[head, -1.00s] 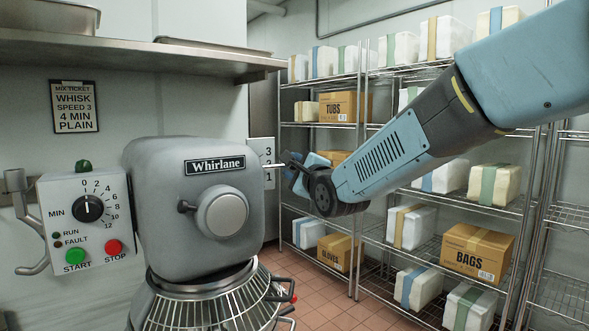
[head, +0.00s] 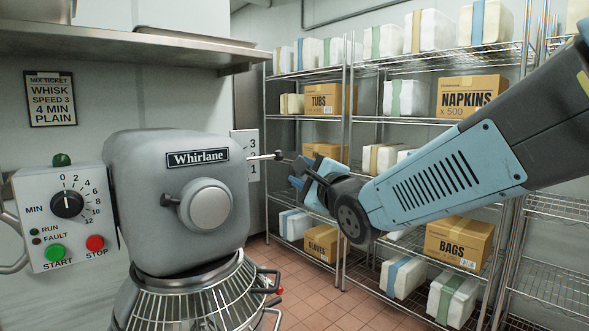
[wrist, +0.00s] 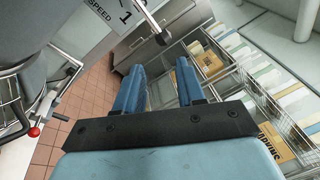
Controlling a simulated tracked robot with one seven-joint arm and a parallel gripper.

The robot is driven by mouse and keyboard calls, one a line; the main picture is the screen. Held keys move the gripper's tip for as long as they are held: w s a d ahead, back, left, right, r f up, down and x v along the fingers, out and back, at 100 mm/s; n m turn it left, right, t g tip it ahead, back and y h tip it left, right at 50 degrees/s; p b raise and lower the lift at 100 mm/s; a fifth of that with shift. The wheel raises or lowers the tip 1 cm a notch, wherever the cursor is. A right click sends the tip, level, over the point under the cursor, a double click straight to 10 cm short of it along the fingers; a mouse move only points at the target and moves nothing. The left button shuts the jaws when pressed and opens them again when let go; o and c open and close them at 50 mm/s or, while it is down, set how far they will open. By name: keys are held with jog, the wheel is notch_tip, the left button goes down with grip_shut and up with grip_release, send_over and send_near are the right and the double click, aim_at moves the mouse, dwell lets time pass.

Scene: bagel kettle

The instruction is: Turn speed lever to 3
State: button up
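The grey Whirlane mixer (head: 175,200) stands at left in the head view. Its speed lever (head: 264,156) is a thin rod with a black knob, sticking out to the right in front of the number plate (head: 243,172) marked 3, 2, 1. The rod crosses the plate near the 2. The lever also shows at the top of the wrist view (wrist: 153,22), beyond my fingertips. My gripper (head: 297,172) is just right of and slightly below the knob, apart from it. In the wrist view my gripper (wrist: 160,66) has its two blue fingers spread with nothing between them.
A control box (head: 68,215) with a dial and buttons is at left, below a ticket (head: 50,99) reading whisk, speed 3. Wire shelves with boxes (head: 330,98) stand behind my arm.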

jog(key=shift+v, duration=0.95)
jog(key=shift+c, duration=0.4)
